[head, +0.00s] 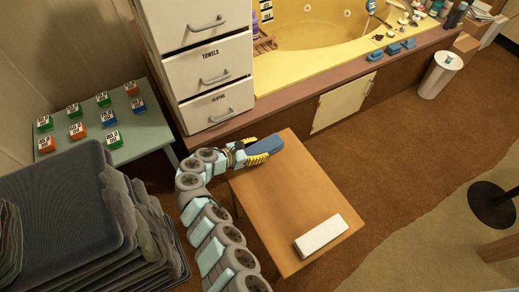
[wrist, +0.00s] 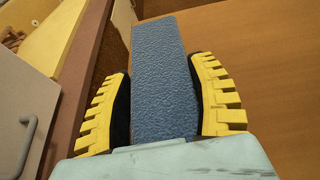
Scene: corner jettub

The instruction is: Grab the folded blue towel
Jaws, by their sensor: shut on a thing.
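The folded blue towel (head: 265,148) is at the far left corner of the small wooden table (head: 290,200) in the head view. My gripper (head: 256,150) is shut on it, with its yellow-ridged fingers on either side. In the wrist view the towel (wrist: 165,80) is a long blue block between the two fingers of my gripper (wrist: 163,100), sticking out past their tips. The near end of the towel is hidden by the gripper's body. I cannot tell whether the towel rests on the table or is just above it.
A white folded block (head: 321,236) lies at the table's near right. A green table (head: 110,130) with coloured number blocks and stacked grey trays (head: 70,200) are at left. Brown floor is open at right.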

